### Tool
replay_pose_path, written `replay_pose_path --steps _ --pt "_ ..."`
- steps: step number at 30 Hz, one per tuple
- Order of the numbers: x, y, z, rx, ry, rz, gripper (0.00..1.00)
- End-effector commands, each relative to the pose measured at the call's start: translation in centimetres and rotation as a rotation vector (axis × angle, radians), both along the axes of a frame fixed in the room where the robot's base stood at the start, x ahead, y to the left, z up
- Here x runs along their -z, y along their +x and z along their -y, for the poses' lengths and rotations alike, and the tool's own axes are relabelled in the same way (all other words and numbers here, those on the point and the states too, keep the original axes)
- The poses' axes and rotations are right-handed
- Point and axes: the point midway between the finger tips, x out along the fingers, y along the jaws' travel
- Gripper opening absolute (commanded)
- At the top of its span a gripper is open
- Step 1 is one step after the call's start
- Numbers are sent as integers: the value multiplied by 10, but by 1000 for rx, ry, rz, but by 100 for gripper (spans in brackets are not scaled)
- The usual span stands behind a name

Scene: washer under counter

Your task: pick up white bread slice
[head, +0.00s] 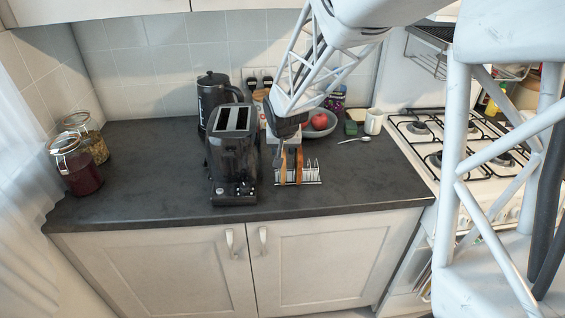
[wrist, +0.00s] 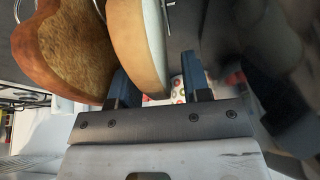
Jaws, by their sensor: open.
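The white bread slice (wrist: 138,45) shows a tan crust edge and a pale face in the wrist view. It stands upright between the two fingers of my gripper (wrist: 158,82), which are open on either side of it. A browner slice (wrist: 62,48) stands just left of it, outside the fingers. In the head view, slices (head: 299,163) stand on edge in a wire toast rack (head: 312,173). My gripper (head: 285,148) comes down over the rack from above and partly hides the slices. I cannot tell whether either finger touches the white slice.
A black toaster (head: 233,150) stands close left of the rack. Behind are a dark kettle (head: 213,95) and a bowl (head: 320,125) with red fruit. A mug (head: 373,121) and spoon (head: 352,139) lie right, before the gas hob (head: 440,140). The front counter strip is clear.

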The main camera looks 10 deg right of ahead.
Motion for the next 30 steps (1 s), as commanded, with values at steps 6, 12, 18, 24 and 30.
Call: replay_pose_path --steps 6,12,18,24,30 --pt "0 0 0 0 0 0 44" --pt "0 0 0 0 0 0 44" --pt "0 0 0 0 0 0 33" --pt "0 0 0 0 0 0 2" --pt "0 0 0 0 0 0 0"
